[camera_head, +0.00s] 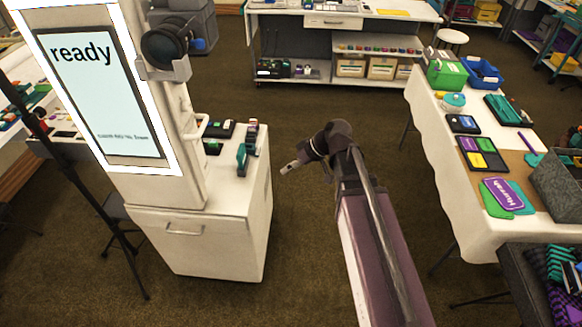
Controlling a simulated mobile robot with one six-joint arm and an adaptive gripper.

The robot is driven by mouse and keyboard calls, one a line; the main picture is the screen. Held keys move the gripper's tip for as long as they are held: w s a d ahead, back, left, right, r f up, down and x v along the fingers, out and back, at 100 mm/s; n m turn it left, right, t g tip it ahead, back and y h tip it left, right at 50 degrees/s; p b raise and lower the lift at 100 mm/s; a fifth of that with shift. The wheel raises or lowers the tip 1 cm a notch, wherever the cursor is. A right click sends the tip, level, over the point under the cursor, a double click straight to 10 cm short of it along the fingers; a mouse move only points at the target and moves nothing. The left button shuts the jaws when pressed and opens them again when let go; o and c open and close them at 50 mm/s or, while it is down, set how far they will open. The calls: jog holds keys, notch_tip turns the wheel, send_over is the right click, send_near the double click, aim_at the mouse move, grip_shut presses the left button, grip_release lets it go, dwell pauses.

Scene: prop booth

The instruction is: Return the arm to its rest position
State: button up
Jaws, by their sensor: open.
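My arm reaches up from the bottom right of the head view, over the open carpet between the white booth and the right table. Its end folds to the left, and my gripper (288,169) hangs in the air near the right side of the white cabinet. The gripper is open and small in the picture, with nothing seen in it. It appears apart from the cabinet, though its exact distance is hard to judge.
A white booth cabinet (236,230) with a screen reading "ready" (95,85) stands at left, a teal and dark item (246,150) on its top. A white-clothed table (450,170) with boxes and cards stands at right. A thin black stand (110,215) is at left. Carpet (330,110) lies clear behind.

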dwell(0.4)
jog(key=s+d+f+m+h, duration=0.2)
jog(key=s+d+m+h, duration=0.2)
jog(key=d, duration=0.4)
jog(key=s+d+f+m+h, duration=0.2)
jog(key=s+d+m+h, duration=0.2)
jog(key=d, duration=0.5)
jog(key=shift+f+m+g, duration=0.3)
jog(key=shift+m, duration=0.5)
jog(key=shift+s, duration=0.1)
jog(key=shift+c, duration=1.2)
